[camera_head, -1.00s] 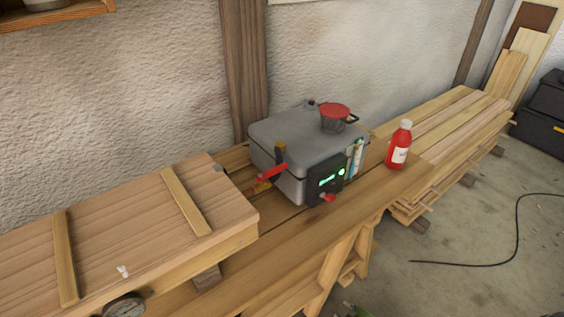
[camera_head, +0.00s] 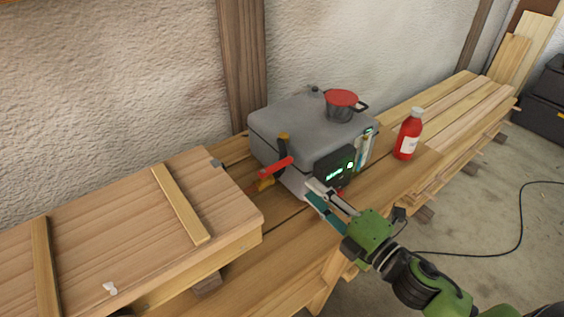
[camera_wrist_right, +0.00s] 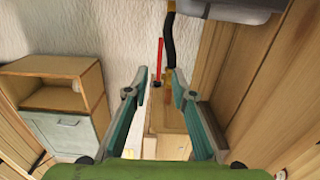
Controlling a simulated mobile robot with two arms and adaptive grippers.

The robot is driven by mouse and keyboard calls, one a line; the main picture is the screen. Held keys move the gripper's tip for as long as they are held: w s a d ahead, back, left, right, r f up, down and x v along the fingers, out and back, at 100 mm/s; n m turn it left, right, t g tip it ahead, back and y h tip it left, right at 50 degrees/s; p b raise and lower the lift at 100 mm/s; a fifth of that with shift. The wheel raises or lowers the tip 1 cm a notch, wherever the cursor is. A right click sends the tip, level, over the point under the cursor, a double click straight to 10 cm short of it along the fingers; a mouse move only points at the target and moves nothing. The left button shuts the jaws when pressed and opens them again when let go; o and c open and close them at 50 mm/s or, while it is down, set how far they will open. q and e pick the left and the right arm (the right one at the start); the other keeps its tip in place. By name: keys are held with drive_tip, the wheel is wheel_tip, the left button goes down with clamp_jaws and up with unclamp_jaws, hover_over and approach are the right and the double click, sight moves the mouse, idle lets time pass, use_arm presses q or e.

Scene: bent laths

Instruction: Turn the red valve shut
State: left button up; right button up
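The red valve handle (camera_head: 275,168) is a straight red lever at the left front of the grey box, sloping up to the right. Below it is a yellow valve body (camera_head: 264,184). My right gripper (camera_head: 310,189) is in front of the box, to the right of the lever, its fingers pointing up-left. In the right wrist view the fingers (camera_wrist_right: 156,82) are apart with nothing held. The red lever (camera_wrist_right: 159,60) and yellow body (camera_wrist_right: 168,84) show beyond the tips, apart from them, below a dark hose (camera_wrist_right: 169,42). My left gripper is not in view.
The grey box (camera_head: 300,120) has a lit display (camera_head: 335,170) close to my right gripper and a red-topped pot (camera_head: 341,105) on its lid. A red bottle (camera_head: 408,135) stands to the right. A wooden crate (camera_head: 110,220) lies left of the valve.

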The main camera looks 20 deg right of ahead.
sight(285, 166)
drive_tip(key=p+x, duration=0.3)
drive_tip(key=x, duration=0.8)
drive_tip(key=shift+w+d+r, duration=0.1)
drive_tip(key=shift+w+a, duration=0.3)
drive_tip(key=shift+w, duration=0.4)
clamp_jaws()
